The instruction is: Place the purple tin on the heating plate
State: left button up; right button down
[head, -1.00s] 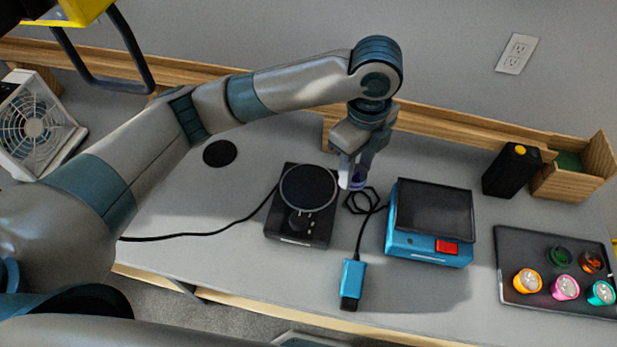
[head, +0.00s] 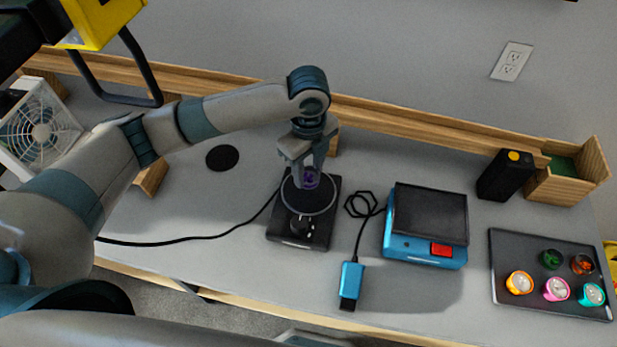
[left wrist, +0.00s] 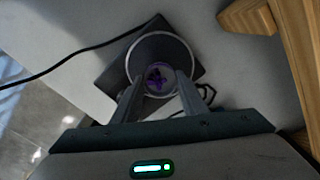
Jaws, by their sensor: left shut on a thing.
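The purple tin (head: 311,178) is between the fingers of my left gripper (head: 308,176), over the round top of the heating plate (head: 303,230). In the left wrist view, the tin (left wrist: 158,79) shows a purple cross mark between the two fingertips of my left gripper (left wrist: 159,88). The round plate (left wrist: 143,52) lies around and beneath it in that view. My left gripper is shut on the tin. I cannot tell whether the tin touches the plate. My right gripper is not in view.
A blue device with a black top (head: 428,225) stands right of the plate. A blue handheld tool (head: 350,285) lies in front, near a hexagonal stand (head: 360,204). A dark tray (head: 510,245) holds several small tins and jars. A black disc (head: 222,158) lies at left.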

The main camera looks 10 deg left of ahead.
aim_at(308, 174)
pick_arm(q)
jog(key=shift+f+p, duration=0.35)
jog(key=shift+f, duration=0.15)
notch_tip(308, 174, down, 2)
jog(key=shift+p, duration=0.35)
jog(key=shift+f, duration=0.5)
jog(key=shift+f, duration=0.1)
jog(key=o, duration=1)
jog(key=shift+o, duration=0.2)
